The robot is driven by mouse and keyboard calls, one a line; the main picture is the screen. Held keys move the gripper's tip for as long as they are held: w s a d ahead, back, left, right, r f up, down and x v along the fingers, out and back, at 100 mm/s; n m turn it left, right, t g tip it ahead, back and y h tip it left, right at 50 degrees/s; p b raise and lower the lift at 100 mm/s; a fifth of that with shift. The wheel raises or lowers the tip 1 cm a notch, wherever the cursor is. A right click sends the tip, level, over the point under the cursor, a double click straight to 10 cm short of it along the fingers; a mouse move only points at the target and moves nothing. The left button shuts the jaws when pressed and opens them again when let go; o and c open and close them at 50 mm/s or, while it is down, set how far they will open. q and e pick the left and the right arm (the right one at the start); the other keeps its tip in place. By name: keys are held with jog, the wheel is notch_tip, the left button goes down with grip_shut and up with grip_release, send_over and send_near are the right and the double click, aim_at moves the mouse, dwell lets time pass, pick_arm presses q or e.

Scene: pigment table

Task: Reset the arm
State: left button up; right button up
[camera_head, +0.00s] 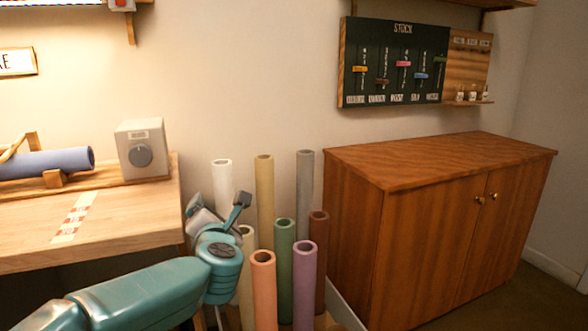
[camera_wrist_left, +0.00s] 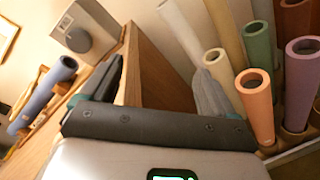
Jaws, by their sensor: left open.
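My left arm comes in from the lower left of the head view, and its gripper (camera_head: 219,202) is between the wooden table's right end and the group of upright tubes. The table's end panel and edge show behind that gap. The right finger looks close to the tubes, and I cannot tell whether it touches one. My right gripper is not in view.
Several upright coloured tubes, including an orange one (camera_head: 263,290) and a purple one (camera_head: 304,285), stand beside a brown cabinet (camera_head: 440,180). The table (camera_head: 120,215) holds a grey box with a dial (camera_head: 142,150) and a blue tube (camera_head: 60,162) on a wooden holder. A stock board (camera_head: 393,62) hangs above.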

pick_arm(q)
notch_tip(320, 180, down, 13)
jog(key=s+m+g+h+p, duration=0.3)
jog(key=m+g+p, duration=0.1)
jog(key=m+p, duration=0.65)
jog(key=s+d+f+m+g+h+p, duration=0.1)
jog(key=s+f+m+g+h+p, duration=0.1)
jog(key=s+f+m+g+p, duration=0.4)
jog(key=s+d+f+m+g+h+p, duration=0.1)
jog(key=s+f+m+g+p, duration=0.1)
jog(key=s, duration=0.7)
jog(key=s+d+f+m+g+h+p, duration=0.1)
jog(key=s+m, duration=0.4)
jog(key=s, duration=0.5)
jog(key=s+d+f+m+g+h+p, duration=0.1)
jog(key=s+f+m+g+p, duration=0.1)
jog(key=s, duration=0.8)
jog(key=f+m+p, duration=0.1)
jog(key=m+p, duration=0.1)
jog(key=p, duration=0.1)
jog(key=shift+f+g+h, duration=0.3)
jog(key=shift+f+g, duration=0.05)
jog(key=shift+g, duration=0.05)
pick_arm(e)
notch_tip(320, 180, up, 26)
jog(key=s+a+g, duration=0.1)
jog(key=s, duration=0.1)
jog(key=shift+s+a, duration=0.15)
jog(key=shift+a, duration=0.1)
